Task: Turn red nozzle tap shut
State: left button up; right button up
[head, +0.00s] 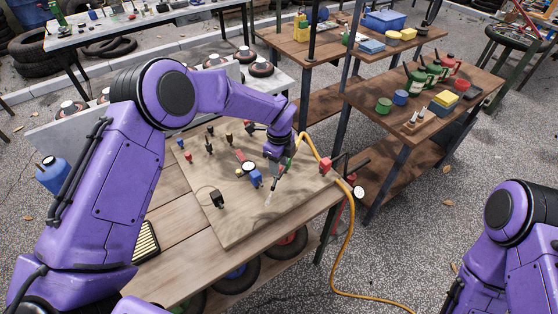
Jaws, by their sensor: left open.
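My left gripper (279,163) hangs over the wooden board (240,218) on the bench, pointing down. It is open, close to a slim grey nozzle-like piece (275,185). I cannot tell whether they touch. A small red part (240,155) lies left of the gripper, near a blue fitting (256,179) with a white gauge (249,166). Another red fitting (326,163) with a dark lever sits at the board's right edge. Which red part is the nozzle tap is too small to tell; the gripper partly covers this area. My right gripper is out of view.
A yellow hose (346,240) loops from beside my left gripper over the bench edge to the floor. Several small brass and dark fittings (210,132) stand on the board. A shelf (440,135) with cans and boxes stands right. Tyres (236,275) lie under the bench.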

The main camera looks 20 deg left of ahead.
pick_arm(q)
jog(key=shift+f, duration=0.3)
jog(key=shift+s, duration=0.1)
jog(key=c, duration=0.8)
jog(key=shift+f+m+b, duration=0.15)
jog(key=shift+m+b, duration=0.95)
jog(key=shift+m, duration=0.1)
jog(key=m+b, duration=0.1)
jog(key=m, duration=0.2)
jog(key=shift+m+b, duration=0.3)
jog(key=m, duration=0.4)
jog(key=shift+m+b, duration=0.3)
jog(key=shift+b, duration=0.05)
jog(key=m, duration=0.6)
